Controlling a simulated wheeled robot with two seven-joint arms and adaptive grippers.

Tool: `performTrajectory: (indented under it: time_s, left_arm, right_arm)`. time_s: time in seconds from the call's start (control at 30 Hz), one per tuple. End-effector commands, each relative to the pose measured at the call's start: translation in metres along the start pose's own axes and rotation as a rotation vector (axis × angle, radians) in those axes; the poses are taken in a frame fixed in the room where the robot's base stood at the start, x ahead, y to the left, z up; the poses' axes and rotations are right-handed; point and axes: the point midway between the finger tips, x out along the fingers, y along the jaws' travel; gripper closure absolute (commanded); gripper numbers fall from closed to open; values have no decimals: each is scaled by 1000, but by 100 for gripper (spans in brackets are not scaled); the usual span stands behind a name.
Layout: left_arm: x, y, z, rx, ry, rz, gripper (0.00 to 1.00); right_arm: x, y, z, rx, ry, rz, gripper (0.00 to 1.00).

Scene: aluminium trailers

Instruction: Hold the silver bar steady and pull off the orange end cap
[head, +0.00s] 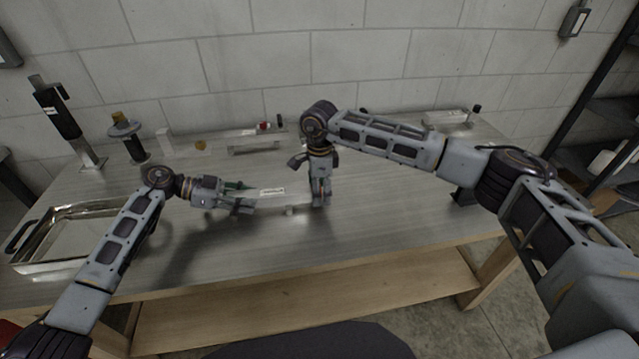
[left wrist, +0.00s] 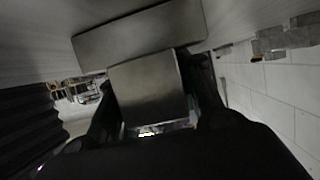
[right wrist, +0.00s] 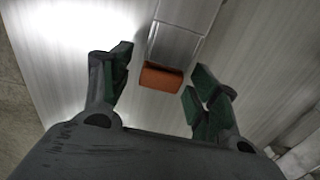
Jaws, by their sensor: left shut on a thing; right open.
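The silver bar (head: 284,201) lies level just above or on the bench, between my two grippers. My left gripper (head: 246,198) is shut on it at its left part. In the left wrist view a grey metal block face of the bar (left wrist: 150,90) fills the space between the fingers. The orange end cap (right wrist: 161,77) sits on the bar's near end in the right wrist view. My right gripper (right wrist: 158,72) is open, with one finger on each side of the cap and clear gaps to both. In the head view the right gripper hides the cap.
A metal tray (head: 75,240) with a black handle stands at the left of the bench (head: 400,200). A black-and-silver upright tool (head: 60,115) and a dark post with a round top (head: 127,135) stand at the back left. The bench's right half is largely clear.

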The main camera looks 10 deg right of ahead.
Motion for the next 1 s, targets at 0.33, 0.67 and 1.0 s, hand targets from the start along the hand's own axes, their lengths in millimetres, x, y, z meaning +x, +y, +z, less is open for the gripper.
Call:
performTrajectory:
  time_s: [0.33, 0.67, 1.0]
  left_arm:
    - [0, 0, 0, 0, 0, 0, 95]
    - [0, 0, 0, 0, 0, 0, 95]
    - [0, 0, 0, 0, 0, 0, 95]
  right_arm:
    - [4, 0, 0, -1, 0, 0, 39]
    - [4, 0, 0, -1, 0, 1, 75]
    - [4, 0, -2, 0, 0, 0, 87]
